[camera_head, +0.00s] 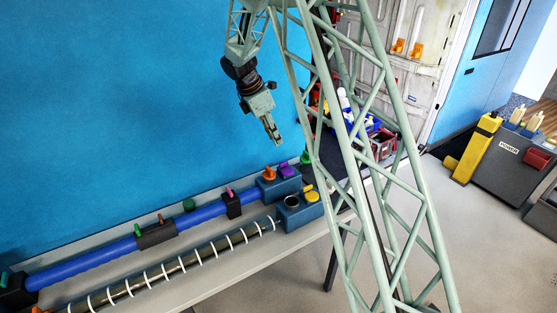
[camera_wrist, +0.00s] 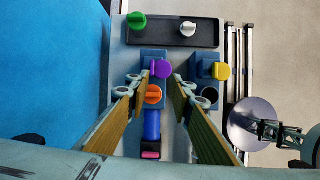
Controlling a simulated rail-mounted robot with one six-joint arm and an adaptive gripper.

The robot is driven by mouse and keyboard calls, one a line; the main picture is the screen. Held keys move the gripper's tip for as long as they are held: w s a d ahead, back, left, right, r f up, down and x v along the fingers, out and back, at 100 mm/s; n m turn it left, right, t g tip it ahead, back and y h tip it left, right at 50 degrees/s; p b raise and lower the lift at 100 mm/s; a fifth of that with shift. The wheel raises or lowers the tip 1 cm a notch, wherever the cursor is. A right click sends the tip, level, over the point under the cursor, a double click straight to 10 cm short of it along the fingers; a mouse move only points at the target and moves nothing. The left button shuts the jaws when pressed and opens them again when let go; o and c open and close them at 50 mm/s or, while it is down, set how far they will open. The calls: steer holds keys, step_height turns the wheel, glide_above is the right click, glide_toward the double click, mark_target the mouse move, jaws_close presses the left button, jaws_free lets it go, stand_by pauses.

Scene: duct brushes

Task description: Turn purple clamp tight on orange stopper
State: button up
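The purple clamp (camera_wrist: 161,69) is a round knob on top of a blue block at the end of the blue duct; in the head view it shows as a small purple shape (camera_head: 287,170). The orange stopper (camera_wrist: 153,94) sits right beside it on the same block, nearer the duct, and is also seen in the head view (camera_head: 269,174). My gripper (camera_head: 276,138) hangs above the block, pointing down, empty. In the wrist view its two fingers (camera_wrist: 160,85) are spread, with the clamp and stopper showing between them, apart from both.
A second block beside it has a yellow knob (camera_wrist: 221,71) and an open dark hole (camera_wrist: 209,95). A black tray (camera_wrist: 172,31) beyond holds a green knob (camera_wrist: 137,21) and a white knob (camera_wrist: 188,28). The blue wall (camera_head: 120,100) runs close along the table's back.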

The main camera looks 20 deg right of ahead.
mark_target(284, 163)
steer(key=shift+w+a+f+n+p, duration=0.15)
steer(key=shift+w+f+n, duration=0.15)
steer(key=shift+w+f, duration=0.4)
steer(key=shift+w+d+f+n+p, duration=0.15)
steer(key=shift+w+f+n, duration=0.25)
steer(key=shift+f, duration=0.4)
steer(key=shift+f, duration=0.15)
steer(key=shift+p+x, duration=0.6)
steer(key=shift+x, duration=6.1)
steer(key=shift+c, duration=0.2)
jaws_close()
